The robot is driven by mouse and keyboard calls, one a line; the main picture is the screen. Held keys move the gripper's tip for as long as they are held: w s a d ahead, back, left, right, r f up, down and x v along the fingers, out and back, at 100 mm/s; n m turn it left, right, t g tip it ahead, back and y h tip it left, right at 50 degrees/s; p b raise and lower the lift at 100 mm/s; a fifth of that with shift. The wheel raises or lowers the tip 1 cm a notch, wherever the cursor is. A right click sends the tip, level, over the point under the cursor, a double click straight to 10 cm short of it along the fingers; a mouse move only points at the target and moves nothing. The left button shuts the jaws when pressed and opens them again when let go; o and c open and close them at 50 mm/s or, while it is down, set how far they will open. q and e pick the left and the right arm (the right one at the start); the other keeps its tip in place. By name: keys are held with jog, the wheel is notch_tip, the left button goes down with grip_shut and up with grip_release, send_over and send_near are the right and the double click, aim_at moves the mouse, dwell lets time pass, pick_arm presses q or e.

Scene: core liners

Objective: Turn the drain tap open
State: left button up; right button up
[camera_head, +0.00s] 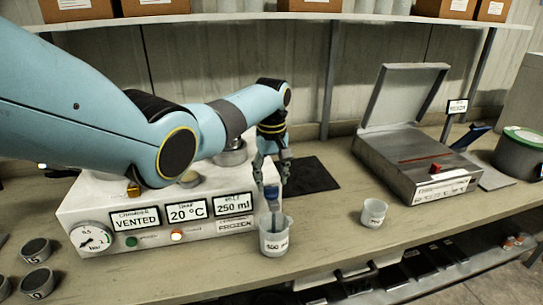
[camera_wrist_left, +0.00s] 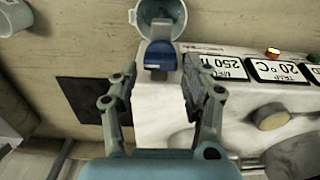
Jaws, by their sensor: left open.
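The drain tap has a blue handle (camera_head: 271,192) at the front right end of the white apparatus (camera_head: 150,215), above a beaker (camera_head: 276,243) labelled with a volume. In the left wrist view the blue handle (camera_wrist_left: 160,57) shows between the fingertips, with the beaker (camera_wrist_left: 150,22) beyond it. My left gripper (camera_head: 271,172) points down at the tap from above and behind. In the left wrist view my gripper (camera_wrist_left: 159,70) is open, with a finger on each side of the handle and visible gaps. Contact cannot be seen. My right gripper is out of view.
The apparatus front reads vented, 20 °C, 250 ml and frozen. A small cup (camera_head: 374,213) stands right of the beaker. A grey lidded box (camera_head: 415,165) and a dark mat (camera_head: 310,175) lie behind. Small dark-topped cups (camera_head: 37,283) stand at the lower left.

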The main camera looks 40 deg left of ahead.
aim_at(272, 186)
pick_arm(q)
notch_tip(272, 186, up, 9)
jog(key=shift+f, duration=0.1)
dwell(0.5)
